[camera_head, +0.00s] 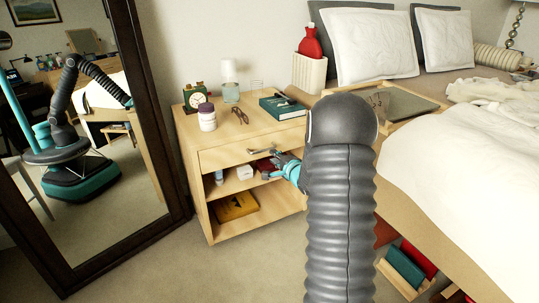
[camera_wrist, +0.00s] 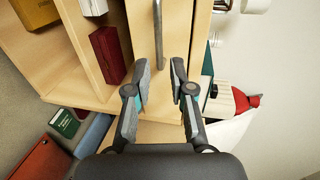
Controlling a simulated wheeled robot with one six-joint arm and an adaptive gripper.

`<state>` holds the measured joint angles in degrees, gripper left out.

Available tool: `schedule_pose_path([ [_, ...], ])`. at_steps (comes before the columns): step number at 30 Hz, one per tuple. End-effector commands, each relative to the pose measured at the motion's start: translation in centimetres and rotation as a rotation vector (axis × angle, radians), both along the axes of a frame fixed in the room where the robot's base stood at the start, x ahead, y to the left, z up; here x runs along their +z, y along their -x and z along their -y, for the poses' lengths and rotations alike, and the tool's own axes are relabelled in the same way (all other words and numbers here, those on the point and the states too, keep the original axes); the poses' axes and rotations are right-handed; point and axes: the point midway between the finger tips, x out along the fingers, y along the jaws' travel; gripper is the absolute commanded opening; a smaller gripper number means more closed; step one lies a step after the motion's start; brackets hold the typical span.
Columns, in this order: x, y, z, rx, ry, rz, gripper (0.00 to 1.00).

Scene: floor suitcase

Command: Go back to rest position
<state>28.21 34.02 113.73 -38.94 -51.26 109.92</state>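My gripper (camera_head: 276,164) is at the front of the wooden nightstand (camera_head: 190,125), close to the right end of the drawer's metal handle (camera_head: 258,151). In the wrist view, my gripper (camera_wrist: 160,68) has its two fingers apart. The end of the metal handle (camera_wrist: 158,30) shows in line with the gap between the fingertips. I see nothing held. I cannot tell whether a finger touches the handle. The drawer front (camera_head: 225,158) looks closed. My arm reaches forward and hides part of the nightstand's right side and the bed.
Open shelves below the drawer hold a yellow box (camera_head: 237,207) and a dark red box (camera_wrist: 107,55). A jar (camera_head: 207,118), glasses, clock and book stand on top. The bed (camera_head: 460,190) is at right, a mirror (camera_head: 90,150) at left.

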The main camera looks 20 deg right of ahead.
Motion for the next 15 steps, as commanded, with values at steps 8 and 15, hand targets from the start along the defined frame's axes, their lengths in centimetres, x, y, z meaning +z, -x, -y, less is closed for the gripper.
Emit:
schedule_pose_path([
  [8,0.3,1.8,0.1,0.000,0.000,0.000,0.22],
  [15,0.4,1.8,0.1,0.000,0.000,0.000,0.22],
])
